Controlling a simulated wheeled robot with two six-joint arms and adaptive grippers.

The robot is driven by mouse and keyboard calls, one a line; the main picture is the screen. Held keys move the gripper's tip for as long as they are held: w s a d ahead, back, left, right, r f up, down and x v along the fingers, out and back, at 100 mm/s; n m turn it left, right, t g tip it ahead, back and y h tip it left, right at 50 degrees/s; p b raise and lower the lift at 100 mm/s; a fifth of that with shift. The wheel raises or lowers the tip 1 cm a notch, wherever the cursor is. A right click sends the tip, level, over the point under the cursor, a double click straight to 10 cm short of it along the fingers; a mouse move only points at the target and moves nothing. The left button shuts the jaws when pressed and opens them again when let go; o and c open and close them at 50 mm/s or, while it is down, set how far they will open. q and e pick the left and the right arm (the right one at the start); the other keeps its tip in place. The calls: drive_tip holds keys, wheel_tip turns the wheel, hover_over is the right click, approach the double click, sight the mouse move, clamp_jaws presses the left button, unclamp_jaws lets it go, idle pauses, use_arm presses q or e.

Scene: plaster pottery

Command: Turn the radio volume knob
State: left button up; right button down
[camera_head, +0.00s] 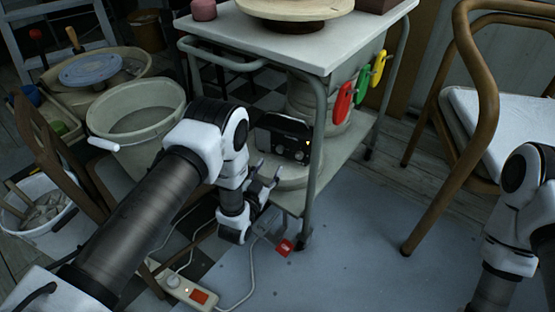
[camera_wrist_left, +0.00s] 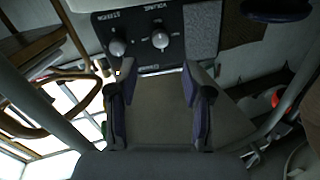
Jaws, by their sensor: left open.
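The black radio (camera_head: 284,138) stands on the lower shelf of the cart, its front with knobs facing my left arm. In the left wrist view the radio panel (camera_wrist_left: 142,62) shows at the top, with two round grey knobs. The knob on the right (camera_wrist_left: 160,40) sits by a label that seems to read "volume"; another knob (camera_wrist_left: 117,47) is to its left. My left gripper (camera_head: 266,182) is open and empty, just in front of and below the radio. Its two fingers (camera_wrist_left: 158,85) are apart and point toward the panel, touching neither knob as far as I can tell. My right gripper is out of view.
The cart's white top (camera_head: 350,32) overhangs the radio, and a cart leg (camera_head: 311,190) stands to its right. A bucket (camera_head: 136,118) is at left, a chair (camera_head: 475,120) at right. A power strip (camera_head: 185,292) and cables lie on the floor.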

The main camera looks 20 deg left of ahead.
sight(279, 151)
use_arm(q)
drive_tip(key=w+b, duration=0.1)
drive_tip(key=w, duration=0.1)
drive_tip(key=w+b, duration=0.1)
drive_tip(key=w, duration=0.1)
drive_tip(key=w+b, duration=0.1)
drive_tip(key=w, duration=0.1)
drive_tip(key=shift+w+d+f, duration=0.25)
drive_tip(key=shift+w+d, duration=0.05)
drive_tip(key=shift+w, duration=0.05)
drive_tip(key=shift+w+r, duration=0.2)
drive_tip(key=shift+w, duration=0.2)
clamp_jaws()
